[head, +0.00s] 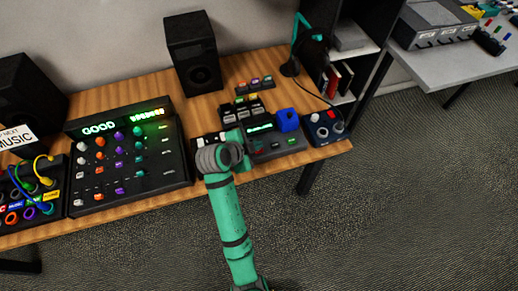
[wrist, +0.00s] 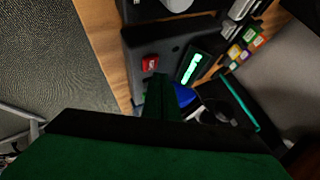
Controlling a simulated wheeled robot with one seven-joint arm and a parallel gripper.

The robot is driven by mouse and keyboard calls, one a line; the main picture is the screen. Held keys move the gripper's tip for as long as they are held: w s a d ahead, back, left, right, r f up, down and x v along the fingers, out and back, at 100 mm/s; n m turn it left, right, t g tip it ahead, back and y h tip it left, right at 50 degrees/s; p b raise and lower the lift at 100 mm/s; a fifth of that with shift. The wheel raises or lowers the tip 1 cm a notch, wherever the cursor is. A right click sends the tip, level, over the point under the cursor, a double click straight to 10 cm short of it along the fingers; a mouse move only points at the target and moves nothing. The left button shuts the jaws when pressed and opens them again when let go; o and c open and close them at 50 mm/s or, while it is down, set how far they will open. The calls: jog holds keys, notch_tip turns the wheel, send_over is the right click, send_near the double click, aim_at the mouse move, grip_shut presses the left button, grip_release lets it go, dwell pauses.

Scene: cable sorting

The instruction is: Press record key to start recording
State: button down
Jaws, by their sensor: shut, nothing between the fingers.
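The recorder (head: 272,138) is a dark box with a lit green display, at the right end of the wooden desk. It also shows in the wrist view (wrist: 140,42), where a red key (wrist: 150,62) with a small pale mark stands on its face. My gripper (head: 246,141) is at the recorder's left side in the head view. In the wrist view my gripper (wrist: 161,92) is shut and empty, its tip over the recorder, just below the red key in the picture. The fingers hide part of the recorder's face. I cannot tell whether they touch it.
A blue block (head: 287,120) is at the recorder's back right. A small box with knobs (head: 325,127) stands to the right. A large mixer (head: 128,155) and speaker (head: 193,52) are to the left and behind.

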aim_at(257, 152)
jog(key=shift+f, duration=0.2)
jog(key=shift+f, duration=0.25)
jog(key=shift+f, duration=0.35)
dwell(0.9)
jog(key=shift+r, duration=0.8)
jog(key=shift+r, duration=2.5)
